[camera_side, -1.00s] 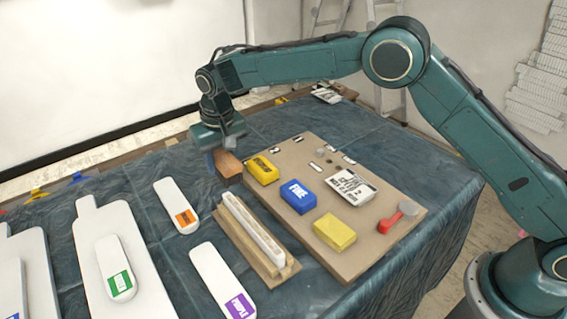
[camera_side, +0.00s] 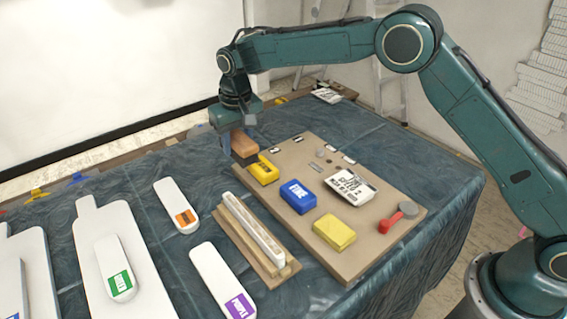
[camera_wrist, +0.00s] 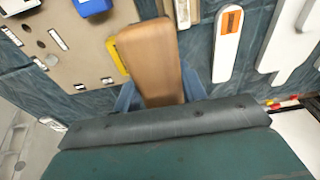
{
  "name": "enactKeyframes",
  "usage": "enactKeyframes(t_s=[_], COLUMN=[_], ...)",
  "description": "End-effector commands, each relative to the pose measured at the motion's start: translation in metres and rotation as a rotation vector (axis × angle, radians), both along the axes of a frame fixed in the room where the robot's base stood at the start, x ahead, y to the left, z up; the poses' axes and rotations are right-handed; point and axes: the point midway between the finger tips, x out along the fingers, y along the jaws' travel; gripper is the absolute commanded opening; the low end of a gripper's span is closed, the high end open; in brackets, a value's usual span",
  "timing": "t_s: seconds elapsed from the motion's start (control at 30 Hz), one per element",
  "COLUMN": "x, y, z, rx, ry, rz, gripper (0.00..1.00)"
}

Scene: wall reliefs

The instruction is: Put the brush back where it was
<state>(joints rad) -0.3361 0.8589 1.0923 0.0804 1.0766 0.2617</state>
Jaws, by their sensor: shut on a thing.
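The brush is a brown wooden block with a dark underside (camera_side: 243,143). It also shows large in the wrist view (camera_wrist: 155,62). My gripper (camera_side: 235,130) is shut on the brush and holds it beside the far left corner of the tan board (camera_side: 375,255), close to the yellow block with a dark label (camera_side: 262,168). The brush seems to be a little above the blue cloth, though the side view does not make the height certain. In the wrist view my blue fingers (camera_wrist: 158,98) sit on either side of the brush.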

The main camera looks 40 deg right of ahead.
Motion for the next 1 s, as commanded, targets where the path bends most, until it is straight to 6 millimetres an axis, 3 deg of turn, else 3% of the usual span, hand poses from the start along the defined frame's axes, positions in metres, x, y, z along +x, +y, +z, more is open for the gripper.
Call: enactKeyframes(t_s=[0.3,0.5,0.7,1.0], x=[0.013,0.010,0.008,0.007], y=[-0.106,-0.160,-0.184,-0.187], z=[0.037,0.055,0.063,0.060], rx=[0.001,-0.001,-0.003,-0.003], ry=[-0.002,-0.003,-0.003,-0.001], rz=[0.000,0.007,0.013,0.015], gripper=[0.20,0.20,0.20,0.20])
